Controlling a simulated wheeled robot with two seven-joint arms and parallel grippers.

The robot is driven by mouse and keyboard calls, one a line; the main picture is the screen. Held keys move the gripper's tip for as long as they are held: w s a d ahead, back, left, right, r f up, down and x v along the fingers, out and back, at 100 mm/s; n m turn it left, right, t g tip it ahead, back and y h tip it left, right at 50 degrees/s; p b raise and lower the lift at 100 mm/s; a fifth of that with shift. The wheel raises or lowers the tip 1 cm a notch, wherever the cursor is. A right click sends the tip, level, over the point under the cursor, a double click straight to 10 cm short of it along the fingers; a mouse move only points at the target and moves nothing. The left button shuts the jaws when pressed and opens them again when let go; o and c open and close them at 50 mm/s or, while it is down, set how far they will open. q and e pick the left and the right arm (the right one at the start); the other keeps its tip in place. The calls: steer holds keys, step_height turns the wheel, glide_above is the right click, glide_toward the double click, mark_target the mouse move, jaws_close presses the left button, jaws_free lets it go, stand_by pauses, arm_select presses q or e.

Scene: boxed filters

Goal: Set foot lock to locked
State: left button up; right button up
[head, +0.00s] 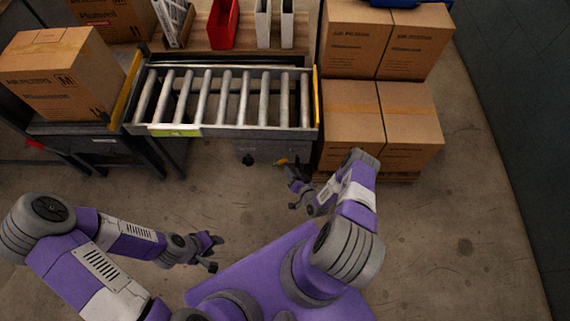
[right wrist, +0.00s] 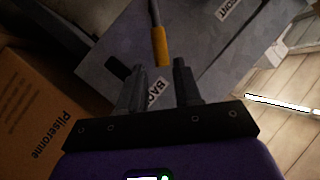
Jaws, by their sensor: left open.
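A lever with a yellow-orange end (right wrist: 160,47) on a grey rod, likely the foot lock, shows in the right wrist view against a grey labelled panel (right wrist: 205,50). In the head view its orange end (head: 282,161) shows low beside the conveyor, by my right gripper (head: 288,186). The right gripper (right wrist: 160,85) is open, its two fingers apart. The orange end lies in line with the gap at the fingertips; I cannot tell whether they touch. My left gripper (head: 211,252) is open and empty over the floor, away from the conveyor.
The roller conveyor (head: 225,131) stands ahead, with a dark unit (head: 262,151) under it. Stacked cartons (head: 382,125) stand close to the right of my right gripper. Another carton (head: 62,75) sits on the left table. Floor is clear at right and front left.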

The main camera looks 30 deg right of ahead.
steer(key=b+x, duration=0.2)
steer(key=x, duration=0.5)
steer(key=shift+s, duration=0.1)
jaws_close()
